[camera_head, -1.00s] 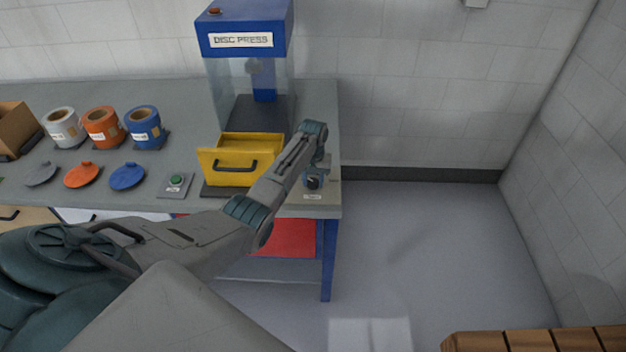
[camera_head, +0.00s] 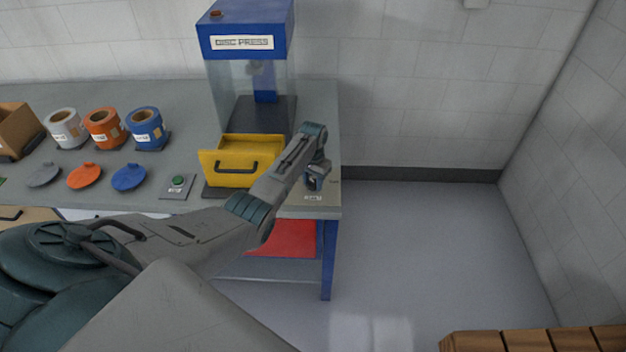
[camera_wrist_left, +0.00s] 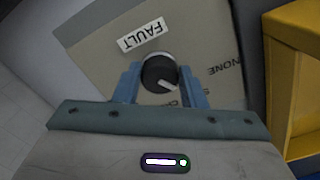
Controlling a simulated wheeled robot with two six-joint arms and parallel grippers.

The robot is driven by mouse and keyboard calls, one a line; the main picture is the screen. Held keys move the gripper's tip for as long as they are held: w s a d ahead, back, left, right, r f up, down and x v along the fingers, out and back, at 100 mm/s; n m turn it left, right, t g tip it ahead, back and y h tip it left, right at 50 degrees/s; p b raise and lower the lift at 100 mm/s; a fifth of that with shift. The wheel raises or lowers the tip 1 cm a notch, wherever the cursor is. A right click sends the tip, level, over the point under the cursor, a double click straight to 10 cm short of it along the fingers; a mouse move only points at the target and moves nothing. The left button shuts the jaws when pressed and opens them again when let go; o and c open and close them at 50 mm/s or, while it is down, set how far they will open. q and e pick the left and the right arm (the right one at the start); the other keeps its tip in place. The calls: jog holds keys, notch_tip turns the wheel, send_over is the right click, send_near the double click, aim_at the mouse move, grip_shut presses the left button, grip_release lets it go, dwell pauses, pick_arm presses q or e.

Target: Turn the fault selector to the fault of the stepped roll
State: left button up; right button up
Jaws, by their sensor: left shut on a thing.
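The fault selector is a dark round knob (camera_wrist_left: 158,72) with a white pointer mark, on a beige plate labelled FAULT (camera_wrist_left: 142,36), upside down in the left wrist view. My left gripper (camera_wrist_left: 160,86) is shut on the knob, one finger on each side. The pointer slants to the lower right there, towards lettering partly hidden by the right-hand finger. The word NONE (camera_wrist_left: 225,70) reads to the right. In the head view my left gripper (camera_head: 314,180) is at the bench's right front corner. White (camera_head: 65,130), orange (camera_head: 104,130) and blue (camera_head: 147,130) rolls stand at left; I cannot tell which is stepped.
A yellow drawer (camera_head: 230,175) sits below the blue disc press (camera_head: 243,22), close left of my left gripper.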

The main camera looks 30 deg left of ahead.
aim_at(313, 183)
pick_arm(q)
jog(key=shift+m, duration=1.1)
jog(key=o, duration=1)
jog(key=shift+r, duration=0.1)
notch_tip(313, 183, up, 11)
jog(key=b, duration=0.2)
jog(key=shift+f, duration=0.2)
